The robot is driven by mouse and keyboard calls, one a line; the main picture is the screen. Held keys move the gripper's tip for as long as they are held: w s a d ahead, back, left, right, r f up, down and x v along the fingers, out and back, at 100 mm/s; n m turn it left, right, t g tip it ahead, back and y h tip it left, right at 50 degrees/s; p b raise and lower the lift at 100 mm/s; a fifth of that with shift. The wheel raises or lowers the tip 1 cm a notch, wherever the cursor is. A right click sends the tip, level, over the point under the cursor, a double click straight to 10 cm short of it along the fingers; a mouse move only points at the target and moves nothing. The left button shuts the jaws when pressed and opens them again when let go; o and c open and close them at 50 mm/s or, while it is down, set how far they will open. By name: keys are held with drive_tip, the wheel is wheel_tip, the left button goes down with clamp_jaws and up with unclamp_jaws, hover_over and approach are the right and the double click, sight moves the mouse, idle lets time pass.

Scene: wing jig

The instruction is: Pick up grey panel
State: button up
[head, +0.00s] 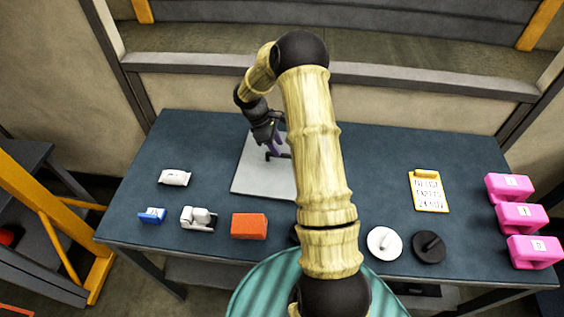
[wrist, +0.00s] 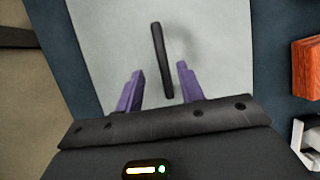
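The grey panel (head: 252,177) is a flat light-grey sheet lying on the blue table, partly hidden behind my arm in the head view. It has a black bar handle standing on it, which shows between my fingers in the wrist view (wrist: 161,60). The panel fills most of the wrist view (wrist: 218,50). My gripper (head: 272,150) is over the panel, pointing down. Its two purple fingers (wrist: 160,85) are apart, with the near end of the handle in line with the gap between them. I cannot tell whether they touch the handle.
On the blue table (head: 340,150) are an orange block (head: 249,225), a white tape dispenser (head: 199,217), a blue item (head: 152,215), a white packet (head: 174,177), white (head: 384,243) and black (head: 429,247) discs, a yellow clipboard (head: 428,190) and pink blocks (head: 519,216). A wall stands behind.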

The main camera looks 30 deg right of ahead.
sight(282, 156)
drive_tip(key=shift+f, duration=0.15)
drive_tip(key=p+x, duration=0.2)
drive_tip(key=x, duration=0.3)
drive_tip(key=shift+s+a, duration=0.15)
drive_tip(key=shift+s, duration=0.05)
clamp_jaws()
